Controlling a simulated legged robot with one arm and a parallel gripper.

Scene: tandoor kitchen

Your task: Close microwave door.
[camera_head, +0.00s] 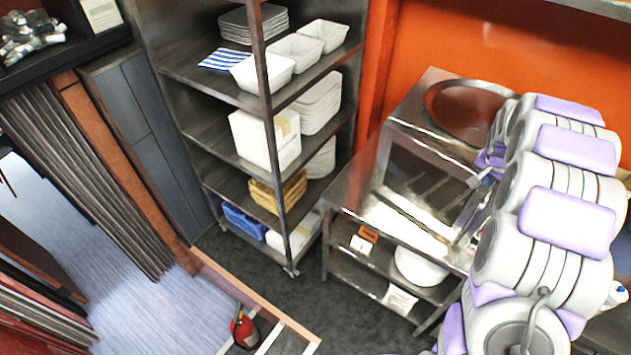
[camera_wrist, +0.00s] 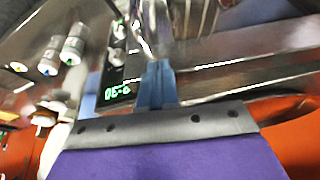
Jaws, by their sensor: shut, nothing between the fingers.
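The microwave (camera_head: 432,134) is a steel box on a metal table, right of centre in the head view. Its front shows a dark rectangular area (camera_head: 412,172). A narrow steel panel (camera_head: 466,218) at the right of its front looks like the door, seen nearly edge-on and partly hidden by my arm; how far it stands open is hard to tell. My gripper (camera_head: 484,178) is at the microwave's right front, near that panel. In the wrist view, its blue fingers (camera_wrist: 155,85) are shut and empty, close to a green lit display (camera_wrist: 118,91). Contact cannot be told.
A large round metal dish (camera_head: 465,104) sits on top of the microwave. The table's lower shelves hold a white bowl (camera_head: 418,268) and small items. A tall rack (camera_head: 205,75) with white containers stands to the left. A red extinguisher (camera_head: 243,329) is on the floor.

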